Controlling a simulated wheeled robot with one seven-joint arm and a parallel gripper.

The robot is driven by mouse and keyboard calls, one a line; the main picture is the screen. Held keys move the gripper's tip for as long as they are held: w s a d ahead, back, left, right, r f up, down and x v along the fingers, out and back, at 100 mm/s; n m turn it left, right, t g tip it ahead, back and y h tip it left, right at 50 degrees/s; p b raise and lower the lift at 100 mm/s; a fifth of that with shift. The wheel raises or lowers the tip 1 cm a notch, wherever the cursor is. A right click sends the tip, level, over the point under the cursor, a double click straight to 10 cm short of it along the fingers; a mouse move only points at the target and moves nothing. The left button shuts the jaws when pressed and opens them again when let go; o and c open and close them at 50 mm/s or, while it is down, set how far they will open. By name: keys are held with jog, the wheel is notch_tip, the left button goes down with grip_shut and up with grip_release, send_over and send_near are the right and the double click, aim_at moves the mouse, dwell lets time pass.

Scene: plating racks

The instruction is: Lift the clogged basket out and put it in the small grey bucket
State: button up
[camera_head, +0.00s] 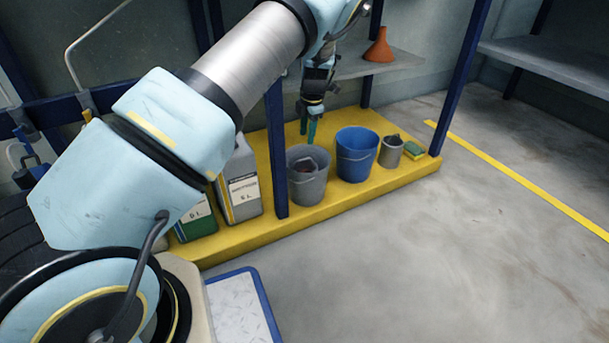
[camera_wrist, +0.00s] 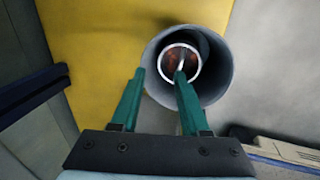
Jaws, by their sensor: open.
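A round basket (camera_head: 305,166) with a pale rim and brown-red contents sits inside a grey bucket (camera_head: 306,191) on the yellow platform. In the wrist view the basket (camera_wrist: 172,60) has a thin pale bar across its opening, inside the wider bucket (camera_wrist: 217,82). My gripper (camera_head: 312,130), with green fingers, is open and empty above the bucket's far side.
A blue bucket (camera_head: 356,156) stands between the grey bucket and the pail. A green and yellow sponge (camera_head: 414,150) lies at the right end. A blue post (camera_head: 277,150) and a grey jug (camera_head: 239,186) are left of the bucket. An orange funnel (camera_head: 379,47) stands on the shelf above.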

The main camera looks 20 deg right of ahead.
notch_tip(320, 180, up, 10)
jog(key=s+p, duration=0.2)
jog(key=p, duration=0.2)
jog(key=shift+d, duration=0.15)
